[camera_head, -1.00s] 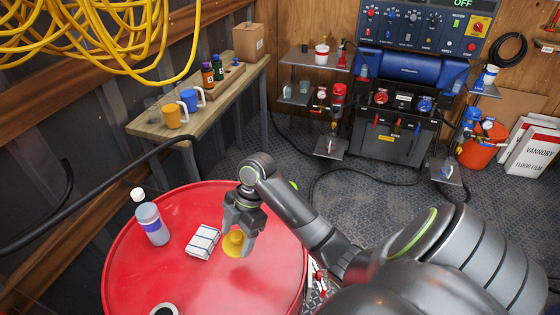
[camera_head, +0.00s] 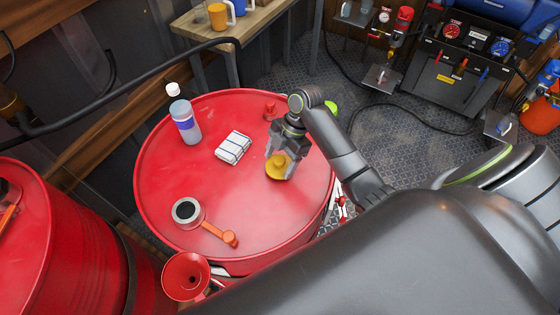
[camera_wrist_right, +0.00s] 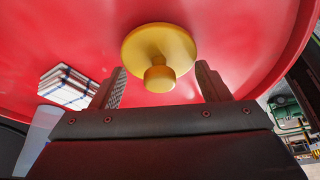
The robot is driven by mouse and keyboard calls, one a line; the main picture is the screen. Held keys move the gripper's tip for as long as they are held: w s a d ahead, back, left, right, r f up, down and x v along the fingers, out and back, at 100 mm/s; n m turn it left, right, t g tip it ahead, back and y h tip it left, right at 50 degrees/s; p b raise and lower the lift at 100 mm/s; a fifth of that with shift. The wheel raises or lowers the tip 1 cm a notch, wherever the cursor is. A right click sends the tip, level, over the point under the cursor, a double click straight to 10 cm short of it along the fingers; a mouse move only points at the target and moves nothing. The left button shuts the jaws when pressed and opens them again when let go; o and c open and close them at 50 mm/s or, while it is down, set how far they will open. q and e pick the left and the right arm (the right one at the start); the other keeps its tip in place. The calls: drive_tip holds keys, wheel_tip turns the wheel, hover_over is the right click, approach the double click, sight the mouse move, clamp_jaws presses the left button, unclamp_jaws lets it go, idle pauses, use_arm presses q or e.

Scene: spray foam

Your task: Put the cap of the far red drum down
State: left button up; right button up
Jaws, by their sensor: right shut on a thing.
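The yellow cap (camera_head: 277,167), a round disc with a small knob, is at the top of the far red drum (camera_head: 240,225), on the right part of the lid. My right gripper (camera_head: 281,166) points down at it, shut on the cap. In the right wrist view the cap (camera_wrist_right: 158,52) sits between the two fingertips (camera_wrist_right: 160,80), knob toward the camera. I cannot tell whether the cap touches the lid. My left gripper is not in view.
On the lid are a clear bottle (camera_head: 185,120) with a white top, a folded striped cloth (camera_head: 233,147), an orange-handled tool (camera_head: 220,233) and a small red fitting (camera_head: 269,110). A red funnel (camera_head: 188,277) and a second red drum (camera_head: 60,250) stand nearer, left.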

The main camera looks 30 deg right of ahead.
sight(282, 157)
drive_tip(key=shift+f, duration=0.7)
drive_tip(key=o, duration=1)
drive_tip(key=shift+f, duration=0.1)
drive_tip(key=shift+c, duration=0.2)
drive_tip(key=shift+r, duration=0.25)
drive_tip(key=b+v, duration=0.1)
drive_tip(key=v, duration=0.5)
drive_tip(key=shift+w+d+f, duration=0.1)
drive_tip(key=shift+d, duration=0.05)
drive_tip(key=p+v, duration=0.2)
drive_tip(key=v, duration=0.4)
